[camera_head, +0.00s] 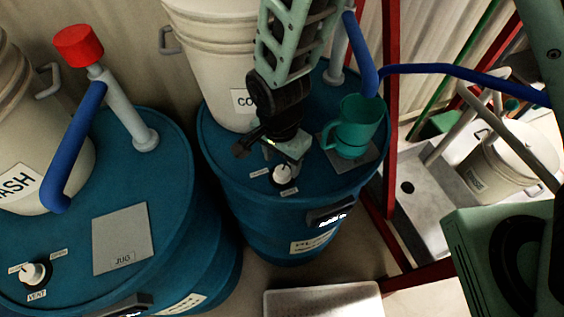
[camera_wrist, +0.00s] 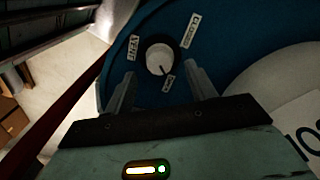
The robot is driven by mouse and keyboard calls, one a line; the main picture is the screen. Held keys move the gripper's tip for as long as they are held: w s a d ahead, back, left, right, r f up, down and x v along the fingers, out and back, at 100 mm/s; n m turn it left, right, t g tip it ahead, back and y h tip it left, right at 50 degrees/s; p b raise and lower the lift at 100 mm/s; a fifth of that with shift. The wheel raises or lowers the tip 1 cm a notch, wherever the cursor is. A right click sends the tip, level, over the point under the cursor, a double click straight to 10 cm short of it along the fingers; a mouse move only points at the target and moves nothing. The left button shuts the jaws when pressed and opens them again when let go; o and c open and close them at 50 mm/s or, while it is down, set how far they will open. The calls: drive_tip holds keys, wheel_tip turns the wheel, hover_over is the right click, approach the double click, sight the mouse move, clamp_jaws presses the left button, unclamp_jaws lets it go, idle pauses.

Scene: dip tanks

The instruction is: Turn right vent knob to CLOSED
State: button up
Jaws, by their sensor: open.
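The right vent knob (camera_head: 282,174) is a small white dial on the blue right drum (camera_head: 225,165). In the wrist view the knob (camera_wrist: 160,58) sits just beyond and between my open fingertips. My gripper (camera_wrist: 162,80) has one finger on each side, with gaps and no clear contact. Labels around the knob read VENT (camera_wrist: 133,47), CLOSED (camera_wrist: 190,31) and apparently OPEN (camera_wrist: 169,84). The knob's dark pointer mark seems to face the OPEN label. In the head view my arm comes down from above, behind the knob.
A green jug (camera_head: 356,126) stands right of the knob on a grey pad. A white bucket (camera_head: 212,70) stands behind it. The left drum (camera_head: 180,205) has its own vent knob (camera_head: 33,273). A red frame post (camera_head: 391,100) rises at the right.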

sight(282, 171)
drive_tip(key=shift+f+p, duration=0.4)
drive_tip(key=shift+f, duration=1.4)
drive_tip(key=c, duration=1)
